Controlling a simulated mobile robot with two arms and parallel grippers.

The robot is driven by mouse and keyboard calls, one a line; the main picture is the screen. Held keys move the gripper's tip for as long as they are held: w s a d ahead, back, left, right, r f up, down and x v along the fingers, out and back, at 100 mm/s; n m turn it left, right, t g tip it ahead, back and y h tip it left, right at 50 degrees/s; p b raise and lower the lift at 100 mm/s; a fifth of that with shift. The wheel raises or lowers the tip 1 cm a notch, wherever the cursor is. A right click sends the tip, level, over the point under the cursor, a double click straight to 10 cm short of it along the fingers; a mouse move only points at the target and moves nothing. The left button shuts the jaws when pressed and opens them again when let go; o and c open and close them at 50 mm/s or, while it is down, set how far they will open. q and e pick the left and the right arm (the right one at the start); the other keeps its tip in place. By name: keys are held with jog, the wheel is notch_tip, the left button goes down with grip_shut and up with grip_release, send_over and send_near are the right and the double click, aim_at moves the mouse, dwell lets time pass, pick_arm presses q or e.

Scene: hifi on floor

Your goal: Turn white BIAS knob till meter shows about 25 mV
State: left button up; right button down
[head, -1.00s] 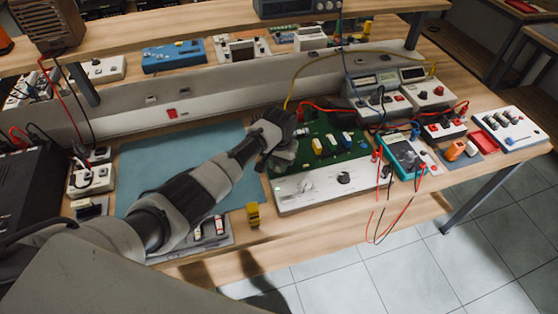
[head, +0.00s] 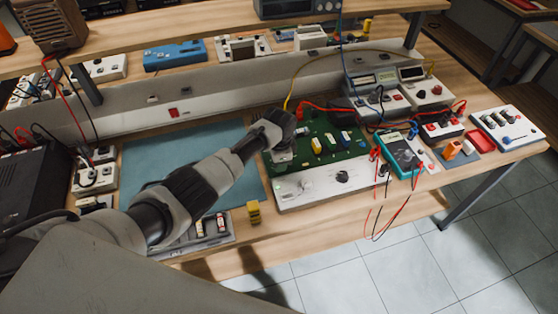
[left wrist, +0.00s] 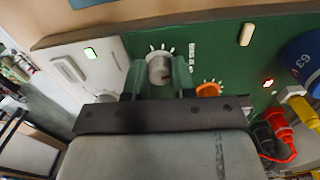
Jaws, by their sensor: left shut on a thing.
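The white BIAS knob (left wrist: 158,68) sits on the green circuit board (left wrist: 115,15), with white tick marks around it in the left wrist view. My left gripper (left wrist: 160,78) is shut on this knob, one finger on each side. In the head view my left gripper (head: 283,152) is over the left part of the green board (head: 345,150) and hides the knob. The teal meter (head: 402,152) lies right of the board; its reading is too small to tell. My right gripper is not in view.
An orange knob (left wrist: 208,89) is just right of the gripper. Red and yellow plugs (left wrist: 283,118) and a blue cylinder (left wrist: 303,60) stand further right. A white front panel (head: 318,186) with a black knob edges the board. Red and black leads hang over the bench edge.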

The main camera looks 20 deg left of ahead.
pick_arm(q)
jog(key=m, duration=0.6)
jog(key=shift+r+m, duration=0.1)
jog(key=shift+m, duration=0.2)
dwell(0.4)
jog(key=o, duration=0.9)
jog(key=shift+o, duration=0.2)
notch_tip(320, 180, up, 11)
jog(key=b, duration=0.1)
jog(key=shift+f, duration=0.25)
